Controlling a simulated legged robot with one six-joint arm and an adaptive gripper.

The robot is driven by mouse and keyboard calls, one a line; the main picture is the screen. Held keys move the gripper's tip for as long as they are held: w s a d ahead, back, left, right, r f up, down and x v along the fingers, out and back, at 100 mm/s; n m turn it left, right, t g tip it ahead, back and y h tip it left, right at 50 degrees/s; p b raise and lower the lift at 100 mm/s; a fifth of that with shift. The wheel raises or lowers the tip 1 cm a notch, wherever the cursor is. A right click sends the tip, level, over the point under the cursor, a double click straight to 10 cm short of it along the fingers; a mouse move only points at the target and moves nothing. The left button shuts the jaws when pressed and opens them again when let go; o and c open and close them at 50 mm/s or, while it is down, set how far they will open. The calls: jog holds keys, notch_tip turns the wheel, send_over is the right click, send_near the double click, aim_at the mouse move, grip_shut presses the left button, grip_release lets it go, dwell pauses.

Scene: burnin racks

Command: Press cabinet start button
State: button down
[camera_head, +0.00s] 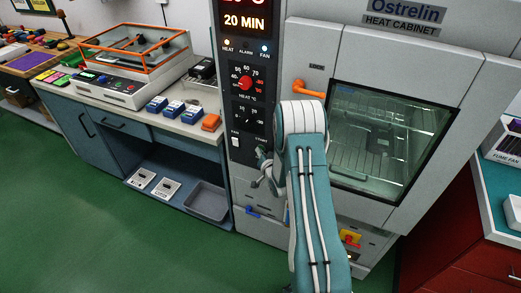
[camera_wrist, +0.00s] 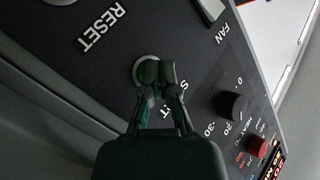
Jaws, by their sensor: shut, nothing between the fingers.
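The heat cabinet (camera_head: 300,52) has a black control panel (camera_head: 237,125) on its left side. In the wrist view, the round start button (camera_wrist: 139,70) with its pale ring sits beside the START lettering, which is partly covered by my fingers. My gripper (camera_wrist: 158,70) is shut and empty, its fingertips in front of the button and covering part of it. I cannot tell whether they touch. In the head view, my gripper (camera_head: 262,165) is at the lower right of the panel, and the button is hidden there.
The RESET label (camera_wrist: 102,27), the white fan switch (camera_wrist: 210,9), a black knob (camera_wrist: 232,106) and a red knob (camera_wrist: 258,145) are near my fingers. An orange handle (camera_head: 309,90) is on the cabinet's glass door (camera_head: 390,140). A workbench (camera_head: 130,118) stands to the left.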

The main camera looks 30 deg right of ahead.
dwell(0.3)
jog(key=shift+s+a, duration=0.5)
jog(key=shift+a, duration=0.15)
jog(key=s+a, duration=0.1)
jog(key=a, duration=0.1)
jog(key=s+a, duration=0.2)
dwell(0.4)
jog(key=shift+r, duration=0.1)
dwell(0.6)
